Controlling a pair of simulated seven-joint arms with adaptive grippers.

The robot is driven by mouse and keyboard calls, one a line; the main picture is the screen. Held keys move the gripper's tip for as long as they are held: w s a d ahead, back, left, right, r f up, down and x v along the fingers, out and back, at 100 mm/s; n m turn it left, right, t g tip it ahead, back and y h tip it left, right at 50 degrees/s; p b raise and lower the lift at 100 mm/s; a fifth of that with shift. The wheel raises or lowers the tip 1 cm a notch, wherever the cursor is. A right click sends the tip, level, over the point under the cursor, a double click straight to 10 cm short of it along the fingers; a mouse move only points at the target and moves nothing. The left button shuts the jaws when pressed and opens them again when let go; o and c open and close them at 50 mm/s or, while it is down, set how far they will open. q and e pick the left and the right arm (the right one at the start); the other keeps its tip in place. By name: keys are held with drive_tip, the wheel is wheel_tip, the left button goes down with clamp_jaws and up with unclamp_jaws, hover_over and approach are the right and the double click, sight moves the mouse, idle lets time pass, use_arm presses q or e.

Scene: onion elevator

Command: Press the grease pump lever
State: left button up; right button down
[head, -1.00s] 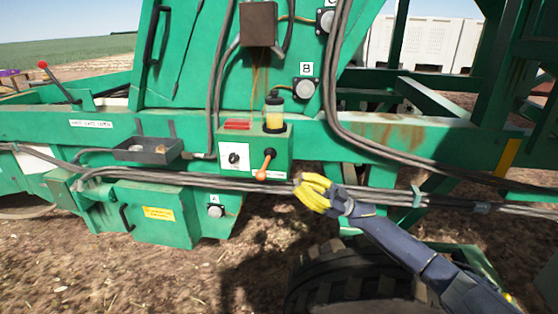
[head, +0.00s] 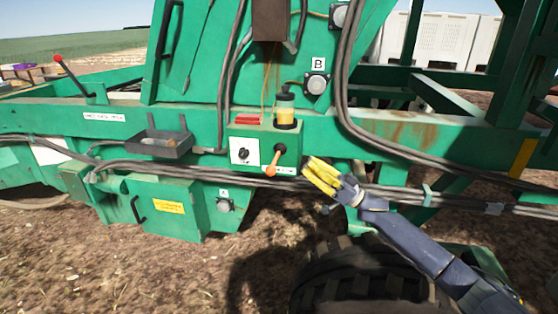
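The grease pump is a green box (head: 258,139) on the machine's frame, with a clear reservoir of yellow grease (head: 285,113) on top. Its lever (head: 273,164) sits on the front face, slanting down to an orange knob at its lower end. My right gripper (head: 311,173), with yellow fingers, is just to the right of the lever and looks apart from it. The fingers point up and left towards the box and appear close together; the gap between them cannot be made out. My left gripper is out of view.
Thick hoses (head: 230,174) run across behind and below the pump box. A grey tray (head: 160,143) is fixed left of it. A round gauge-like fitting under label B (head: 316,83) is above. A large tyre (head: 360,280) is below my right arm.

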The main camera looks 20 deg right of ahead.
sight(275, 160)
drive_tip(key=w+a+r, duration=0.1)
drive_tip(key=w+a, duration=0.3)
drive_tip(key=a, duration=0.4)
drive_tip(key=shift+w, duration=0.4)
idle(0.5)
